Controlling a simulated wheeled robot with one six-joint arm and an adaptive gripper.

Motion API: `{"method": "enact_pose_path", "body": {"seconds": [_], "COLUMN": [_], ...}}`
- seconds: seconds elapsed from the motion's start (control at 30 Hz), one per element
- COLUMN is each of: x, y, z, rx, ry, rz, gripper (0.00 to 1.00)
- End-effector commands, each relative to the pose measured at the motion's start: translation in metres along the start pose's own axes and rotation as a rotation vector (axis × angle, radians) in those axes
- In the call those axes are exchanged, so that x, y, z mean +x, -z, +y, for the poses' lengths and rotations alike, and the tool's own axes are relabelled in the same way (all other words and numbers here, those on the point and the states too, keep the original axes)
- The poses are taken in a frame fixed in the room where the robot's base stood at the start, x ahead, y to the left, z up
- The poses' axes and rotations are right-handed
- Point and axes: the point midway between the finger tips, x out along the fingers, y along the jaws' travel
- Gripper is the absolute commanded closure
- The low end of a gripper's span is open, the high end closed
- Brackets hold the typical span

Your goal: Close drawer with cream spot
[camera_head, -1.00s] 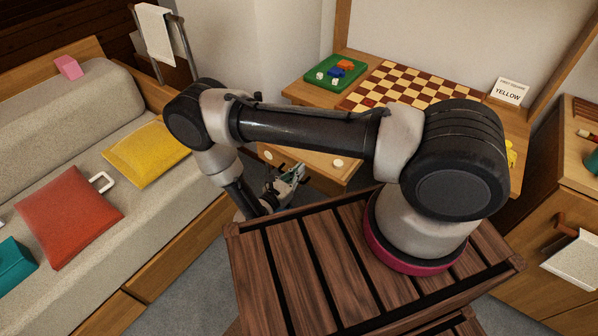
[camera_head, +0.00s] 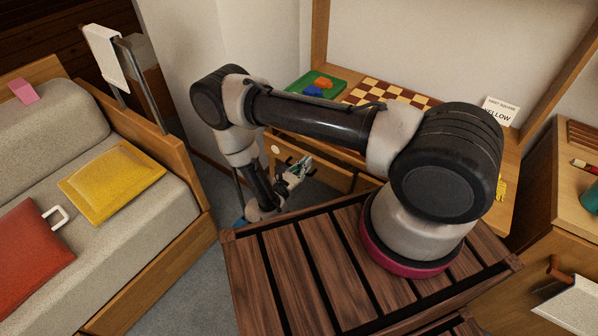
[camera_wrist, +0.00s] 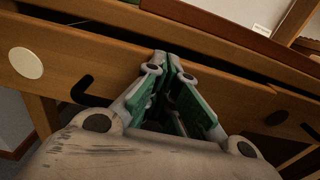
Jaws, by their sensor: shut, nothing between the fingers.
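The wooden desk's drawer front (camera_wrist: 110,70) runs across the wrist view, with a round cream spot (camera_wrist: 26,63) at its left. The spot also shows in the head view (camera_head: 275,150), left of my gripper. Black handle ends (camera_wrist: 82,88) show on either side of my fingers. A dark gap runs above the drawer front, under the desk top; how far the drawer stands out is unclear. My gripper (camera_wrist: 172,62) is shut and empty, its fingertips close to the front's upper part. Contact cannot be told. My gripper (camera_head: 303,165) hides part of the front.
The desk top holds a checkered board (camera_head: 395,94), a green tray (camera_head: 318,86) with small blocks and a sign card (camera_head: 500,111). A sofa with a yellow cushion (camera_head: 112,182) stands left. A wooden cabinet (camera_head: 560,235) stands right. Grey floor is open between sofa and desk.

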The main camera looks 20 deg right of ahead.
Motion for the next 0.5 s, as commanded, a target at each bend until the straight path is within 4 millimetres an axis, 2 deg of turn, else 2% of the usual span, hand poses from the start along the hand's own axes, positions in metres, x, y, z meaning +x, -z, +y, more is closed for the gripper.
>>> {"method": "enact_pose_path", "body": {"seconds": [0.2,0.5], "x": [0.02,0.025], "y": [0.0,-0.001], "z": [0.0,0.001], "rx": [0.001,0.003], "ry": [0.001,0.002], "rz": [0.0,-0.001], "gripper": [1.0,1.0]}}
